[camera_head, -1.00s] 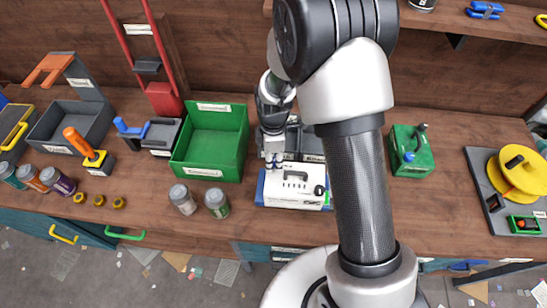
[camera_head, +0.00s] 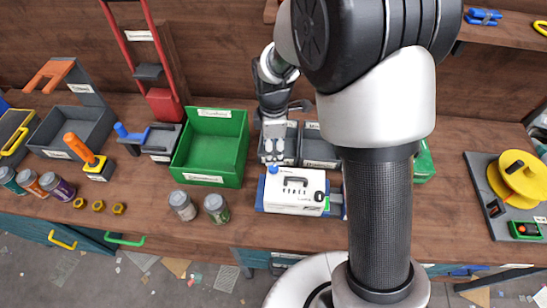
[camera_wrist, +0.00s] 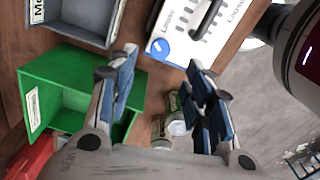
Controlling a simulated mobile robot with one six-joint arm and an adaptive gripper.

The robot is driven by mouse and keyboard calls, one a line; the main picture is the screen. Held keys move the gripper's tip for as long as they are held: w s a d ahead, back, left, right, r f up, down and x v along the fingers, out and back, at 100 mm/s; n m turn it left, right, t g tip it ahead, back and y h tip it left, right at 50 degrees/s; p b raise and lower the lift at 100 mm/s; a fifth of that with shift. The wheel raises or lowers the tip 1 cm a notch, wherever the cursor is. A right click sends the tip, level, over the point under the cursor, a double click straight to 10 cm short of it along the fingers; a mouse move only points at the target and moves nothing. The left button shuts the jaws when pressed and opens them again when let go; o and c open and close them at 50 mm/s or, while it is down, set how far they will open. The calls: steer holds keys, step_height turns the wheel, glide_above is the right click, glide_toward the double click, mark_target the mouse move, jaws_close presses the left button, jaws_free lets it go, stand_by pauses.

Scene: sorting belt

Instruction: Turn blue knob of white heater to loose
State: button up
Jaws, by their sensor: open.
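The white heater (camera_head: 296,194) sits on a blue base on the bench, with a black handle and slots on its top. Its blue knob (camera_head: 273,169) is at the far left corner of the top. In the wrist view the knob (camera_wrist: 160,47) shows as a blue disc with a white mark, beside lettering on the white heater top (camera_wrist: 176,52). My gripper (camera_head: 279,160) is open and empty, just behind the knob in the head view. In the wrist view the knob appears between the fingertips of my gripper (camera_wrist: 163,68), apart from both.
A green bin (camera_head: 212,147) stands left of the heater. Two jars (camera_head: 183,206) stand in front of the bin. Grey trays (camera_head: 318,150) lie behind the heater. A yellow reel (camera_head: 517,176) is at the far right. My arm hides part of the bench right of the heater.

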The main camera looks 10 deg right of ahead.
steer(key=shift+r, duration=1.8)
steer(key=s+d+r+m+t, duration=0.2)
steer(key=s+d+r+m, duration=0.2)
steer(key=s+r+m, duration=0.7)
steer(key=s+d+r+m+t, duration=0.1)
steer(key=s+r+m, duration=0.1)
steer(key=s, duration=0.3)
steer(key=s+d+r+m+t, duration=0.1)
steer(key=s+r+m, duration=0.2)
steer(key=s, duration=0.3)
steer(key=shift+s+r+m+t, duration=0.15)
steer(key=shift+s+m+t, duration=0.15)
steer(key=shift+m, duration=0.2)
steer(key=shift+w, duration=0.1)
